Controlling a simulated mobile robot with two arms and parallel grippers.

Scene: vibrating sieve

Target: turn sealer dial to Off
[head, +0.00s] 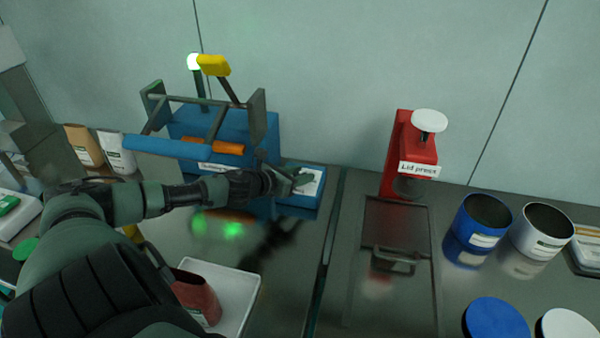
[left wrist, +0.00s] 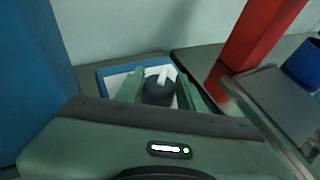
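The blue sealer (head: 222,130) stands against the back wall, with an orange part, a front bar and a label too blurred to read. Its low blue dial box (head: 298,199) with a white top plate is at its right side. My left gripper (head: 301,182) is over this box and hides the dial in the head view. In the left wrist view the dark round dial (left wrist: 158,93) with a white pointer (left wrist: 165,75) lies between my two green fingers, which are spread on either side of it. Contact is not clear. My right gripper is not in view.
A red lid press (head: 413,150) stands to the right, with blue (head: 483,220) and white (head: 541,232) containers beyond. A white tray (head: 240,286) holds a red container (head: 195,292) in front.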

